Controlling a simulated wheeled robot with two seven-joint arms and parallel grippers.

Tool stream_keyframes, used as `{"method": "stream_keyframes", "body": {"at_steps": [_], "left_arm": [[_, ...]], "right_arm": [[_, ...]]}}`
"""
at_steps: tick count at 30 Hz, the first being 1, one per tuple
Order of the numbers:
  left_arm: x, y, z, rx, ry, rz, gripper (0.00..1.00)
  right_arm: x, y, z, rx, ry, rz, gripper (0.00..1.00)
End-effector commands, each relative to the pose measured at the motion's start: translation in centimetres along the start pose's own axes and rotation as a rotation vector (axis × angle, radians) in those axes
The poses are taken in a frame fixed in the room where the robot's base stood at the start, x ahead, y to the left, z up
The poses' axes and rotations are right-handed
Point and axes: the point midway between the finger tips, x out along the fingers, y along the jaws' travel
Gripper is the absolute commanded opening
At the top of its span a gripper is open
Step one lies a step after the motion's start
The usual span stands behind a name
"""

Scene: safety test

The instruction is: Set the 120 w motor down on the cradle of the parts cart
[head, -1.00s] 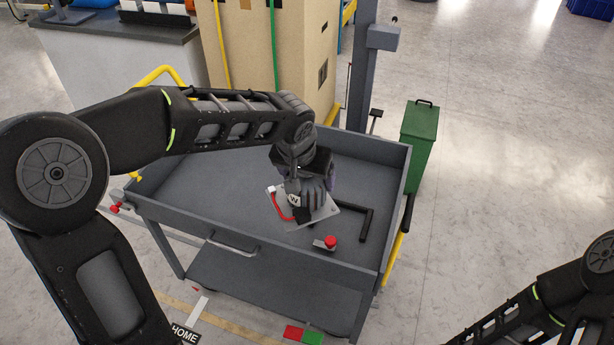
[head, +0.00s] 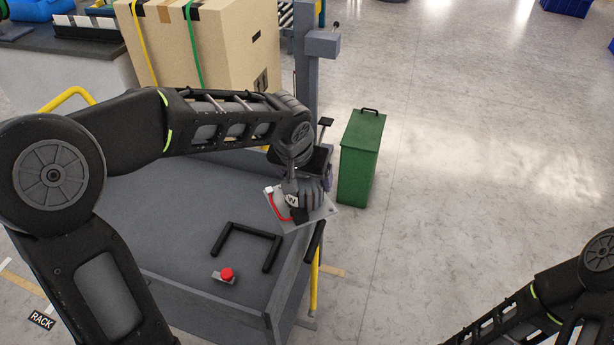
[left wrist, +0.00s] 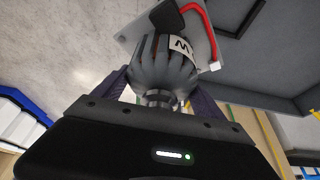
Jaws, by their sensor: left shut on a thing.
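The motor (head: 311,194) is a grey ribbed cylinder on a light square plate with a red cable. My left gripper (head: 310,176) is shut on it. In the left wrist view the motor (left wrist: 160,72) sits between the dark fingers (left wrist: 160,95). In the head view it appears over the right edge of the parts cart (head: 180,222). A black U-shaped frame (head: 247,231), perhaps the cradle, lies on the cart's grey deck, left of and below the motor. Nothing sits inside it. The motor's height above the cart is hard to tell. My right gripper is out of view.
A red button (head: 226,274) stands near the deck's front edge. A green bin (head: 361,158) stands right of the cart. A grey post (head: 306,80) and a large carton (head: 205,50) are behind. The floor to the right is clear.

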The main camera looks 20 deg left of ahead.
Motion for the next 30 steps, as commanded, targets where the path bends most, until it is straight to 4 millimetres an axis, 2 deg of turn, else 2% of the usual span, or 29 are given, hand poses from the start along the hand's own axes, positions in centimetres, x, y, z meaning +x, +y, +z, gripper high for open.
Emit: {"method": "stream_keyframes", "body": {"at_steps": [8, 14, 17, 24, 30], "left_arm": [[0.0, -0.1, -0.2, -0.007, 0.007, -0.002, 0.08], [2.0, -2.1, 0.8, -0.087, -0.001, -0.035, 0.08], [3.7, -4.0, 1.8, -0.168, -0.006, -0.067, 0.08], [8.7, -10.3, 5.4, -0.435, -0.012, -0.177, 0.08], [11.6, -14.8, 8.2, -0.633, -0.004, -0.26, 0.08]], "right_arm": [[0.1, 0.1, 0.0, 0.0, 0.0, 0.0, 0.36], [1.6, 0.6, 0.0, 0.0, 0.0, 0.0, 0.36], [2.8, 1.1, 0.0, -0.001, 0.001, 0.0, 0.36], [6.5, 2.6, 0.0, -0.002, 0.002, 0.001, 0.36], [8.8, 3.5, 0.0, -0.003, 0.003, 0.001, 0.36]]}}
